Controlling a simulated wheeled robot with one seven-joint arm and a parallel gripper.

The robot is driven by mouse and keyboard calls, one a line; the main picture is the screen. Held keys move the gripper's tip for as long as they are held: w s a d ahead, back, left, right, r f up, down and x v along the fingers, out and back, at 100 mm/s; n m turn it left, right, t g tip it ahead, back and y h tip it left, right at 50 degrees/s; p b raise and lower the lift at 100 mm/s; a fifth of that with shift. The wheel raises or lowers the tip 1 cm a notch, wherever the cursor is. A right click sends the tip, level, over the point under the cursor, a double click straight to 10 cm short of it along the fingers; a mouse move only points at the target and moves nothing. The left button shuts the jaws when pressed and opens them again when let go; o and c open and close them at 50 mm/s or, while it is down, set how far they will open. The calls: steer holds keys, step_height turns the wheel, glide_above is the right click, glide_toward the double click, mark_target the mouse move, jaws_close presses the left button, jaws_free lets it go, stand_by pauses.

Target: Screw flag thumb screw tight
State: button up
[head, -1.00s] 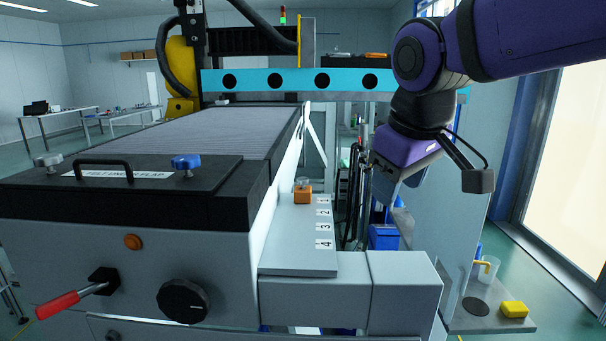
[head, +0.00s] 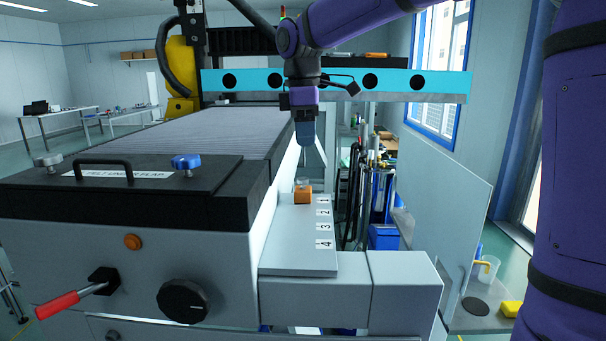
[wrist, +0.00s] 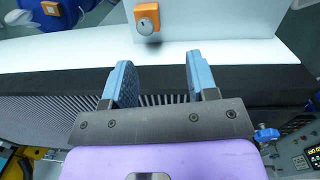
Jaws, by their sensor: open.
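An orange block (head: 303,196) with a silver thumb screw (head: 302,182) on top sits on a pale ledge marked 1 to 4, near the 1 end. In the wrist view the orange block (wrist: 147,11) and the round silver screw head (wrist: 147,26) show at the top, just beyond the fingertips. My gripper (head: 305,143) points down and appears in line above the screw in the head view, with a gap between. In the wrist view its two blue fingers (wrist: 160,62) are apart with nothing between them.
A black flap with a handle (head: 104,163), a blue knob (head: 186,162) and a grey knob (head: 47,160) lies left. A red lever (head: 57,306) and black dial (head: 183,301) stick out in front. A cyan beam (head: 435,83) crosses behind my gripper.

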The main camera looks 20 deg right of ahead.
mark_target(303, 178)
steer(key=shift+n+y, duration=0.4)
steer(key=shift+n, duration=0.3)
steer(key=w+f, duration=0.1)
steer(key=f, duration=0.2)
steer(key=w+f, duration=0.1)
steer(key=f, duration=0.3)
steer(key=w+f, duration=0.1)
steer(key=f, duration=0.2)
steer(key=shift+d+f, duration=0.15)
steer(key=shift+d, duration=0.2)
steer(key=shift+c, duration=0.4)
steer(key=c, duration=0.8)
steer(key=shift+c, duration=0.2)
steer(key=shift+m, duration=0.3)
